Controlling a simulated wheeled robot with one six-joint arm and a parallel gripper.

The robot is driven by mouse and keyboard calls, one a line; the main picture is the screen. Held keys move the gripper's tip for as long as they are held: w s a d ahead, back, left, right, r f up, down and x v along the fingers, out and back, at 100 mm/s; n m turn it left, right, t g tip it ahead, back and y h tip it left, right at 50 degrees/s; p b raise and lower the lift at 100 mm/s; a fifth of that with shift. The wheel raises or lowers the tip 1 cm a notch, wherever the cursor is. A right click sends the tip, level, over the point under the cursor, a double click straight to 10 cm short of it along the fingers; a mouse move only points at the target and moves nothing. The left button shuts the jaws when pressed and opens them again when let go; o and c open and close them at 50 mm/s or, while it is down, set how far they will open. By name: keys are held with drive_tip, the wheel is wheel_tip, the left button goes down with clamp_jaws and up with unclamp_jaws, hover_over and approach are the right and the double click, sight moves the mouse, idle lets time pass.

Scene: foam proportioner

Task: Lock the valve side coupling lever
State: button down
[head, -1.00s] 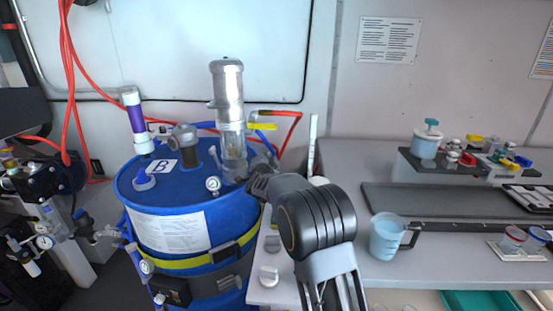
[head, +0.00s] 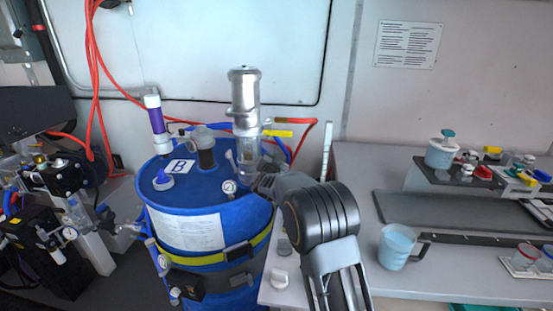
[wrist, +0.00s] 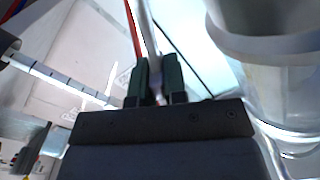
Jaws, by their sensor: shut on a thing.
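A blue drum (head: 190,225) labelled B stands left of centre in the head view. A silver and clear pump cylinder (head: 243,95) rises from its lid. A valve with a yellow handle (head: 278,133) sits just right of the pump, with a red hose on it. My arm reaches to the pump's foot; the gripper's tips are hidden there in the head view. In the wrist view my gripper (wrist: 158,82) has its two dark green fingers closed on a pale, thin lever-like bar (wrist: 147,30). I cannot tell where the lever's coupling is or whether it is locked.
A large pale cylinder (wrist: 275,75) stands close on the right in the wrist view. A grey bench (head: 355,160) to the right carries a jug (head: 396,246) and a dark tray (head: 450,213). Red hoses (head: 92,90) hang at the left.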

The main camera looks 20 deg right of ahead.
drive_tip(key=c, duration=1.2)
unclamp_jaws()
drive_tip(key=shift+o, duration=0.2)
drive_tip(key=b+v, duration=0.2)
drive_tip(key=v, duration=1.2)
